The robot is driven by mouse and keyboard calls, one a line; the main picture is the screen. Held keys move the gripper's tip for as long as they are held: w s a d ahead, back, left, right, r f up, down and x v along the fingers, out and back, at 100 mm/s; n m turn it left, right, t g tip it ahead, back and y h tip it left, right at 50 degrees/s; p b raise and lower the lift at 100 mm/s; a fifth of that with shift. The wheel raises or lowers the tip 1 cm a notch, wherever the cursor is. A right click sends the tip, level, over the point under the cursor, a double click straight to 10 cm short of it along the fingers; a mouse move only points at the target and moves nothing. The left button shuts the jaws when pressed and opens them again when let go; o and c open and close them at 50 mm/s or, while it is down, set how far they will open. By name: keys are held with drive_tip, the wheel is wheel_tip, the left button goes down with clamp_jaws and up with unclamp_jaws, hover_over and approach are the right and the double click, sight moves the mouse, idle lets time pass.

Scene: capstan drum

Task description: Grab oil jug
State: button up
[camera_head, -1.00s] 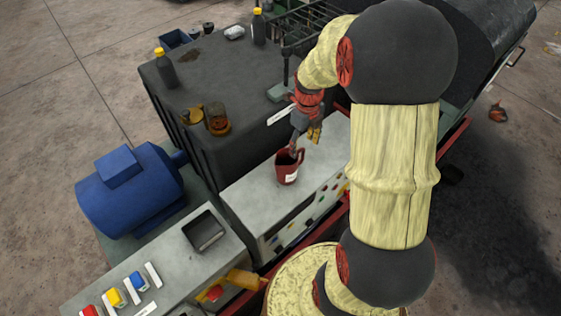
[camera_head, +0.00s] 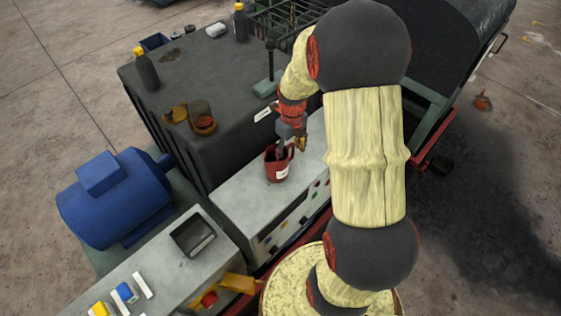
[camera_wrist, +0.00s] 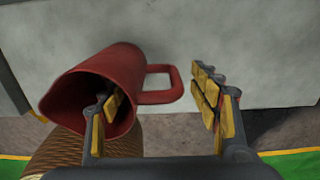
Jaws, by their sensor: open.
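The oil jug (camera_head: 279,173) is red with a pale label and stands on the grey cabinet top in the head view. In the wrist view the jug (camera_wrist: 88,78) is at the left, its dark mouth facing the camera and its handle (camera_wrist: 172,84) pointing right. My gripper (camera_head: 291,147) is at the jug's rim. In the wrist view my gripper (camera_wrist: 160,97) is open. Its left finger reaches into the jug's mouth, its right finger is outside beyond the handle, and the handle and wall lie between them. Contact cannot be told.
A dark tank (camera_head: 215,85) stands behind the jug, with a black bottle (camera_head: 146,72) and amber jars (camera_head: 201,122) on it. A blue motor (camera_head: 115,200) is at the left. A button panel (camera_head: 150,275) is at the front. The grey cabinet top (camera_head: 245,200) is clear in front of the jug.

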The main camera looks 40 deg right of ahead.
drive_tip(key=shift+w+f+p, duration=0.2)
drive_tip(key=shift+f+p, duration=0.15)
drive_tip(key=shift+f, duration=1.95)
drive_tip(key=shift+c, duration=0.4)
drive_tip(key=c, duration=1.5)
clamp_jaws()
